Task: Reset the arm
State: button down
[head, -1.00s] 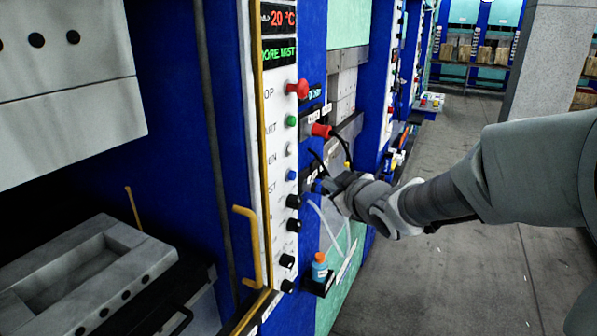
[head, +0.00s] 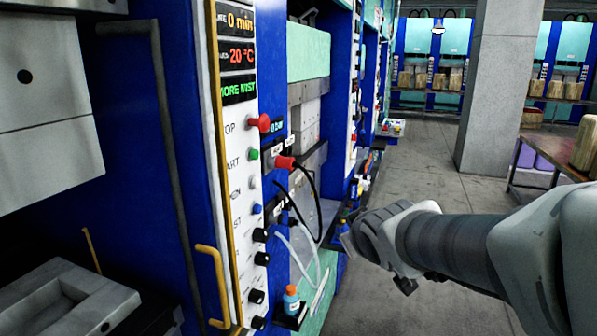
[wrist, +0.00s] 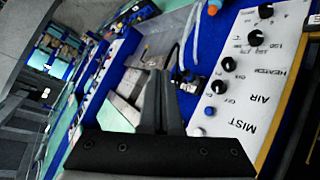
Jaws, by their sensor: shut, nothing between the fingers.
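My arm reaches in from the right edge of the head view. My gripper (head: 348,243) is at its left end, in the open space to the right of the press's control panel (head: 240,190) and apart from it. In the wrist view my gripper's fingers (wrist: 162,100) are together, with nothing between them. The panel (wrist: 262,85) shows there on the right, with its black knobs and a blue button. In the head view the fingertips are small and partly hidden by the wrist.
A yellow handle (head: 219,285) sticks out from the panel's left edge. A small blue bottle (head: 291,300) stands on a ledge below the hoses. Open floor (head: 420,170) lies behind my arm. A grey pillar (head: 490,90) and a table (head: 545,178) stand at the back right.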

jog(key=s+d+f+m+g, duration=0.1)
jog(key=s+d+m+g, duration=0.1)
jog(key=s, duration=0.9)
jog(key=s+d+f+m+g, duration=0.2)
jog(key=s+m+g, duration=0.1)
jog(key=s, duration=0.8)
jog(key=shift+s+d+f+m+g, duration=0.15)
jog(key=shift+s+f+m+g, duration=0.15)
jog(key=shift+s+m+g, duration=0.1)
jog(key=shift+w, duration=0.1)
dwell(0.7)
